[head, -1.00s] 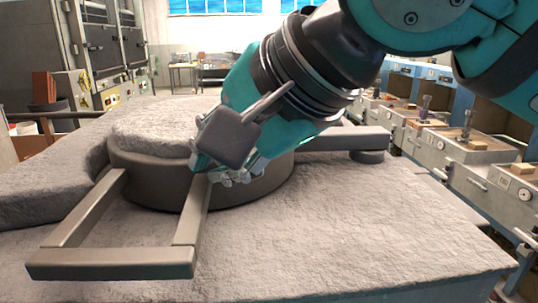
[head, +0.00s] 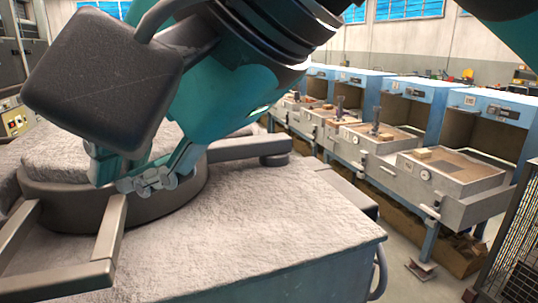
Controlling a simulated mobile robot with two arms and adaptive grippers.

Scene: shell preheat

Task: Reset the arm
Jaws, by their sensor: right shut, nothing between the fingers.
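My right arm reaches in from the top right of the head view. Its teal right gripper (head: 146,181) is low over the near side of the round dark ladle ring (head: 178,208). The fingertips are close together and nothing shows between them. They overlap the near end of a dark frame bar (head: 108,232) in the picture; I cannot tell whether they touch it. A dark square block on my wrist hides part of the gripper and the back of the ring. My left gripper is not in view.
The ring holds pale sandy material (head: 75,158) and stands on a rough grey-topped table (head: 265,225). A dark arm (head: 240,147) extends right from the ring. Several blue workstations (head: 425,150) line the right. A wire mesh cage (head: 512,245) stands at the far right. Open floor lies between.

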